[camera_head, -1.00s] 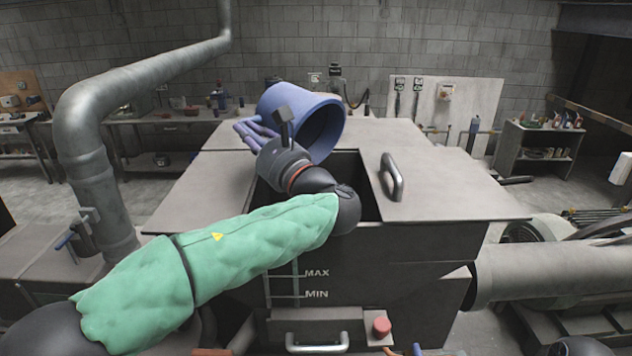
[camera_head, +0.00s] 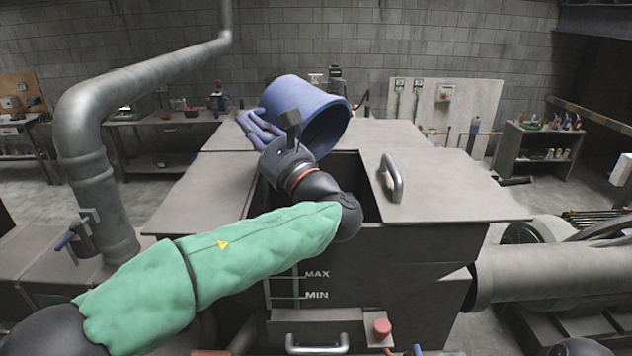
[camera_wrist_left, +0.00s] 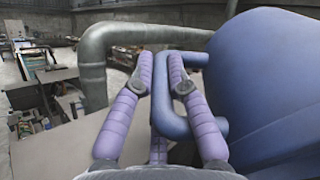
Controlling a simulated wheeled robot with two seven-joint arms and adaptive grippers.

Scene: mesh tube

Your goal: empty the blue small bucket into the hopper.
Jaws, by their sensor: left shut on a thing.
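The blue small bucket (camera_head: 301,108) is held in the air above the hopper (camera_head: 363,205). It is tipped on its side, with its mouth facing right and down towards the hopper's dark opening. I cannot see what is inside it. My left gripper (camera_head: 258,128), with purple fingers, is shut on the bucket's handle. In the left wrist view the fingers (camera_wrist_left: 161,78) close around the blue handle (camera_wrist_left: 168,115), and the bucket's side (camera_wrist_left: 265,80) fills the right. My right gripper is not in view.
A metal lid with a handle (camera_head: 391,178) lies right of the opening. The hopper front bears MAX and MIN marks and a red button (camera_head: 381,328). A thick grey pipe (camera_head: 90,150) rises at left. Workbenches stand along the back wall.

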